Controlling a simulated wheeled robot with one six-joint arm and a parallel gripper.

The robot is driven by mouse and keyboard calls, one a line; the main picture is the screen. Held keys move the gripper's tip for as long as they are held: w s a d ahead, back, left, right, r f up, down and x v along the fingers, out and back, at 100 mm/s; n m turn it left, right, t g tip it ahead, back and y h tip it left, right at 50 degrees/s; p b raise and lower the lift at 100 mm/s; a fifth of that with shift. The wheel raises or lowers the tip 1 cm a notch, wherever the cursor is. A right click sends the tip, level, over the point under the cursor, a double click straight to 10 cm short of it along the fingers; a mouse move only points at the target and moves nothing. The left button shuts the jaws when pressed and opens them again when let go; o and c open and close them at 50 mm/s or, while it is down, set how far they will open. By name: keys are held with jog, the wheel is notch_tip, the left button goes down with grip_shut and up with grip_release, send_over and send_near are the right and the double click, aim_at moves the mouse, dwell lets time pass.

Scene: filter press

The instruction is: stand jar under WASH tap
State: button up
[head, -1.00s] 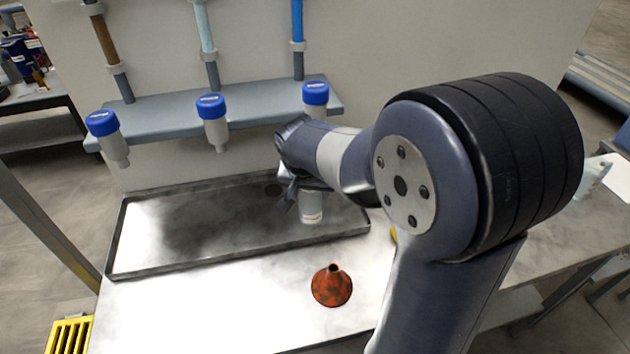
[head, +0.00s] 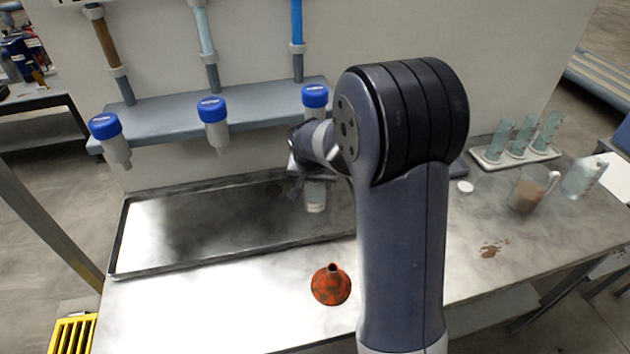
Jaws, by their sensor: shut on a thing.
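A small pale jar (head: 316,198) with a light label is upright in the jaws of my gripper (head: 314,178). It is at the right part of the shallow metal tray (head: 150,262); whether its base touches the tray I cannot tell. Three blue-capped taps stand along the shelf: left (head: 108,138), middle (head: 213,122) and right (head: 315,97). The jar shows below the right tap in the picture. The tap names are too small to read. My wrist hides part of the jar's top and the right tap's outlet.
An orange-brown funnel (head: 331,286) stands on the bench in front of the tray. At right are a white rack of tubes (head: 517,150), a beaker of brown liquid (head: 528,193), a white cap (head: 465,187) and a brown spill (head: 493,249). The tray's left half is clear.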

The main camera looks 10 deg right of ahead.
jog(key=shift+f, duration=0.2)
jog(key=o, duration=1)
jog(key=shift+c, duration=0.2)
jog(key=shift+r, duration=0.15)
jog(key=shift+r, duration=0.2)
jog(key=s+a+r+b, duration=0.1)
jog(key=s+a, duration=0.1)
jog(key=s, duration=0.4)
jog(key=s+a+r+b, duration=0.1)
jog(key=s+a+b, duration=0.1)
jog(key=s, duration=0.4)
jog(key=shift+s+a+r, duration=0.15)
jog(key=shift+a+r, duration=0.1)
jog(key=shift+a, duration=0.3)
